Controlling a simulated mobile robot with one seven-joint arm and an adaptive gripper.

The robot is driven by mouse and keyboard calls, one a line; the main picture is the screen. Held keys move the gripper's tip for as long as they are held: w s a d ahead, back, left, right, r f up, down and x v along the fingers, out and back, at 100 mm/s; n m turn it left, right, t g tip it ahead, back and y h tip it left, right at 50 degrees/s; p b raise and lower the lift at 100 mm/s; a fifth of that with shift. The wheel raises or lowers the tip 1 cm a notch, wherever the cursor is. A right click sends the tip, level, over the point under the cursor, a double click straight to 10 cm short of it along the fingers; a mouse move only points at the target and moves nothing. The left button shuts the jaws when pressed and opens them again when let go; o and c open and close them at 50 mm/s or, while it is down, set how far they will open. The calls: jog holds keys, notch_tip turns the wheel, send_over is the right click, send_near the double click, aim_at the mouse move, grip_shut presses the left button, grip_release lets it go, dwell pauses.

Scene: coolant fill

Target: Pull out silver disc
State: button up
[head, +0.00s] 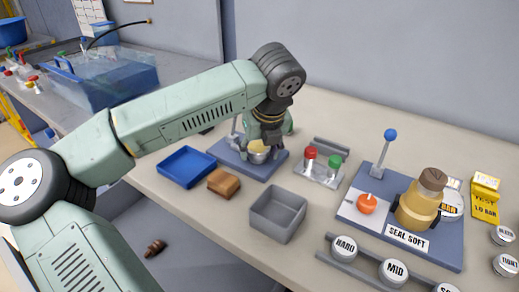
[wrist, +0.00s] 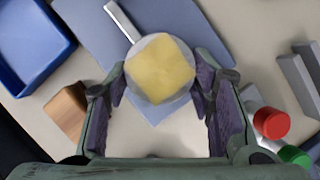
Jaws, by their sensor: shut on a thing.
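The silver disc (wrist: 134,89) shows in the wrist view as a round pale rim, with a yellow angular piece (wrist: 160,68) covering most of its top. It sits over a blue-grey base plate (wrist: 90,30); the wrist view does not show whether it touches the plate. My gripper (wrist: 160,80) is shut on the disc, with one purple-padded finger at each side. In the head view my gripper (head: 262,143) reaches down over the base plate (head: 270,169), and the disc (head: 257,158) is partly hidden by it.
A blue tray (head: 187,167) and a brown block (head: 223,183) lie to the left. A grey open bin (head: 278,214) stands in front. Red (head: 310,153) and green (head: 335,161) knobs stand to the right, then a fixture with an amber bottle (head: 417,205).

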aim_at(257, 144)
jog(key=shift+r, duration=0.3)
jog(key=shift+r+p, duration=0.6)
jog(key=shift+r, duration=1.45)
